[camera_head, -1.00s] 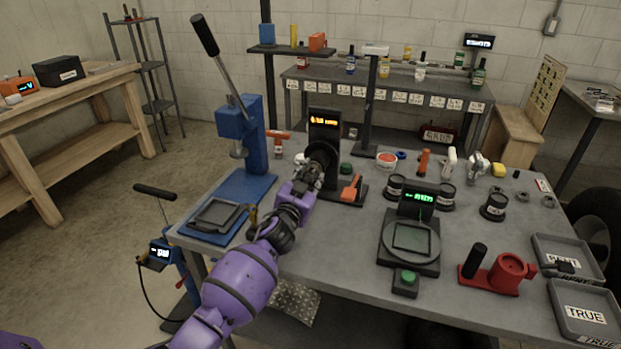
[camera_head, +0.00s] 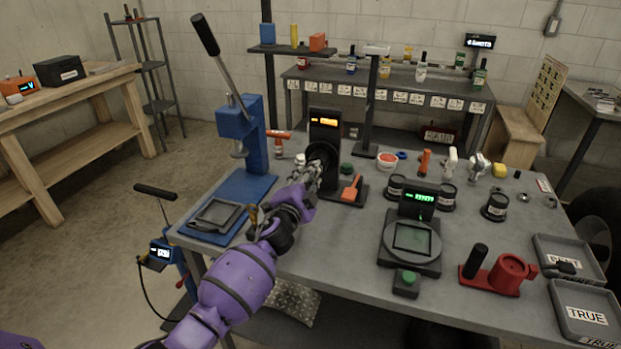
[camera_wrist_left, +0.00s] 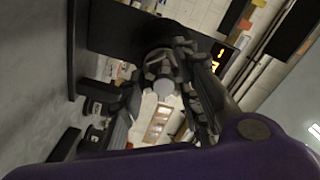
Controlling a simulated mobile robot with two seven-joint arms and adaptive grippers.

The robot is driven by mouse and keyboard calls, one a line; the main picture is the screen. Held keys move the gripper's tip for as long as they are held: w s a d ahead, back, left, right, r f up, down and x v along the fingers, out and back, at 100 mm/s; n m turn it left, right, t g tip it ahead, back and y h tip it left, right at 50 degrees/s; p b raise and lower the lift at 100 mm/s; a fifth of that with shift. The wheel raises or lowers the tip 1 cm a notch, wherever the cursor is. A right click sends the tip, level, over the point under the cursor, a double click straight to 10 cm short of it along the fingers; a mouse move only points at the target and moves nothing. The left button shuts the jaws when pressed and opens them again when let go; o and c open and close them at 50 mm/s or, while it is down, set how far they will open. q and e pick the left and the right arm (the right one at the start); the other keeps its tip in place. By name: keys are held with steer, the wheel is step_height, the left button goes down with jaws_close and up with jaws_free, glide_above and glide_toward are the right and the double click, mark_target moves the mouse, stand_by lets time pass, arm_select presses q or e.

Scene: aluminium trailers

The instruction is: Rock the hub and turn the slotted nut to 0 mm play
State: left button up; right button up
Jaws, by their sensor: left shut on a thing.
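The hub (camera_head: 322,160) is a dark round part on the front of a black upright stand (camera_head: 325,125) with an orange display, too small to read. My left gripper (camera_head: 312,174) is in front of it, its fingers reaching up to the hub. In the left wrist view, the fingers (camera_wrist_left: 163,92) are on either side of a grey notched round piece, which looks like the slotted nut (camera_wrist_left: 160,66). The gripper is shut on it. The fingers partly hide the nut, and its exact seating cannot be told. My right gripper is not in view.
An orange-handled tool (camera_head: 351,188) lies at the stand's base. A blue press (camera_head: 258,140) stands to the left. A scale with green display (camera_head: 410,240), red fixture (camera_head: 497,273) and grey trays (camera_head: 585,308) stand to the right.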

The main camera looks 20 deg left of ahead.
arm_select(q)
steer(key=m, duration=0.2)
steer(key=f+m, duration=0.1)
steer(key=shift+s+m, duration=0.1)
steer(key=shift+m, duration=0.3)
steer(key=m, duration=0.3)
steer(key=shift+a+m, duration=0.15)
steer(key=shift+m, duration=0.15)
steer(key=m, duration=0.5)
steer(key=shift+a, duration=0.2)
steer(key=shift+r+m+p, duration=0.1)
steer(key=shift+m+p, duration=0.3)
steer(key=shift+m, duration=1.1)
steer(key=shift+a, duration=0.1)
steer(key=o, duration=1.1)
steer(key=shift+a, duration=0.1)
steer(key=shift+c, duration=0.2)
steer(key=shift+r, duration=0.15)
